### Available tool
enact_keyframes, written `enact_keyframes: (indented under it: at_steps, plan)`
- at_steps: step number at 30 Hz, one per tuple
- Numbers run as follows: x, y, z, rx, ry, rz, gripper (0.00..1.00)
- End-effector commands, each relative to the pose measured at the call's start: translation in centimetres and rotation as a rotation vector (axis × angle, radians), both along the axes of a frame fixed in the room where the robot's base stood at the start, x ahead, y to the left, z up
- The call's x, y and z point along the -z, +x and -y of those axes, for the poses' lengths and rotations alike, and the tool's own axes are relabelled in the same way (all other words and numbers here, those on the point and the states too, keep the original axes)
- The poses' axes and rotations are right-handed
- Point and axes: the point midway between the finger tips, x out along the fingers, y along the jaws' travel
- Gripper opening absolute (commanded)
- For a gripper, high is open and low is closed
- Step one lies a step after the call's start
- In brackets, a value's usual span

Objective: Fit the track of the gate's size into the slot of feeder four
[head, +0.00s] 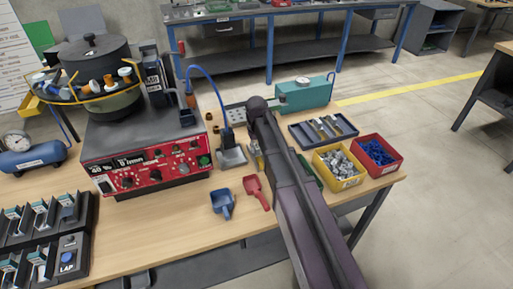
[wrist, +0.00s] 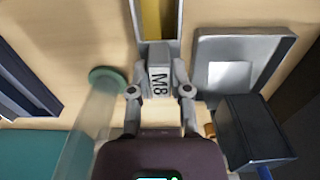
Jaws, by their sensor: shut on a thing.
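My gripper (wrist: 160,91) is shut on a grey block marked M8 (wrist: 159,76), with one finger on each side. A grey channel with a yellow floor (wrist: 157,18) lies in line with the block and runs off the top of the wrist view. The block appears to be the end of this track; I cannot tell whether they are one piece. Feeder four cannot be picked out by a number; a bowl feeder (head: 92,62) stands on a red-fronted controller (head: 147,160) at the left. In the head view my arm hides the gripper. I see no slot clearly.
A grey metal pan (wrist: 199,74) lies right of the track, near a dark box (wrist: 252,130) with a blue cable. A dark tray (head: 301,142) holds several strips. Yellow (head: 342,183) and red (head: 386,168) bins, a blue scoop (head: 223,204) and a red scoop (head: 254,190) are nearby.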

Motion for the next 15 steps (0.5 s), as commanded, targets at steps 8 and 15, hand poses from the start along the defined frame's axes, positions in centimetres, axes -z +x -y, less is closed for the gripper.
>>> enact_keyframes:
  at_steps: [8, 15]
  plan:
    - [0.23, 0.0, 0.02, 0.0, 0.0, 0.0, 0.59]
    - [0.22, 0.0, 0.03, 0.0, 0.0, 0.0, 0.59]
